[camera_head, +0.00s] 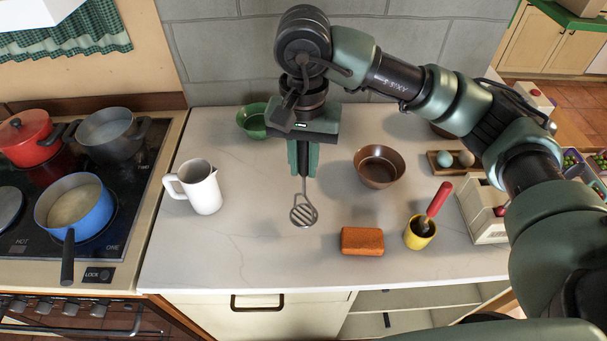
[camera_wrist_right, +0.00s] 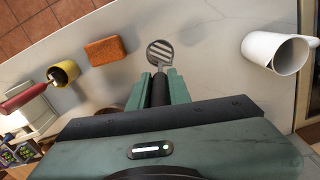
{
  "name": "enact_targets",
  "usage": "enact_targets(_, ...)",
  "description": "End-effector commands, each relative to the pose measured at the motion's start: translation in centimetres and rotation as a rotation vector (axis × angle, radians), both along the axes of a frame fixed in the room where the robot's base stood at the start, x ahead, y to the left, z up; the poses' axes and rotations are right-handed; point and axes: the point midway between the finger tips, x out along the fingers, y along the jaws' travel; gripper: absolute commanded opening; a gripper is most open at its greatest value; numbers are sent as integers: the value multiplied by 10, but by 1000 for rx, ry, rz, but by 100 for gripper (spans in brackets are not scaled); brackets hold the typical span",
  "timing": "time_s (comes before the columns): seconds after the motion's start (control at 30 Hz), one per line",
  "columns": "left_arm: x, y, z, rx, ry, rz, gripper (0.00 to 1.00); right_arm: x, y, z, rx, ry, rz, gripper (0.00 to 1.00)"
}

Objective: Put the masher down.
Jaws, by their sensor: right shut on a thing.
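The masher (camera_head: 303,209) has a round slotted metal head and hangs head down over the pale counter (camera_head: 250,255). Its head also shows in the wrist view (camera_wrist_right: 160,50). My right gripper (camera_head: 302,172) is shut on the masher's handle, which is mostly hidden between the fingers. The fingers show on both sides of the dark handle in the wrist view (camera_wrist_right: 159,88). I cannot tell whether the masher's head touches the counter. My left gripper is not in view.
A white jug (camera_head: 203,188) stands left of the masher, a brown bowl (camera_head: 379,167) right. An orange block (camera_head: 362,241) and a yellow cup with a red-handled tool (camera_head: 420,234) stand front right. A green bowl (camera_head: 250,122) is behind. The front-left counter is clear. A stove with pots (camera_head: 75,213) is left.

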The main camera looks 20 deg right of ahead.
Motion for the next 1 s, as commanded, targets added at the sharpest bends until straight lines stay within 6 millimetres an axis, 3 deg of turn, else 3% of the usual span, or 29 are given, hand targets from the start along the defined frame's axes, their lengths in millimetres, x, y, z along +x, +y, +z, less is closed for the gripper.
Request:
enact_targets(0.17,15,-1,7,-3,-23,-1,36,0,0,-14,1,2,1,0)
enact_targets(0.43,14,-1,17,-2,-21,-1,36,0,0,-47,0,1,0,0)
enact_targets(0.83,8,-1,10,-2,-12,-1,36,0,0,-53,0,-1,1,0)
enact_targets(0.87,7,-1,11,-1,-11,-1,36,0,0,-52,0,0,1,24)
enact_targets(0.9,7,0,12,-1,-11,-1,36,0,0,-52,0,0,1,35)
enact_targets(0.93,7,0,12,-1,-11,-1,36,0,0,-52,0,0,1,40)
enact_targets(1.0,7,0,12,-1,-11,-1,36,0,0,-52,0,0,1,40)
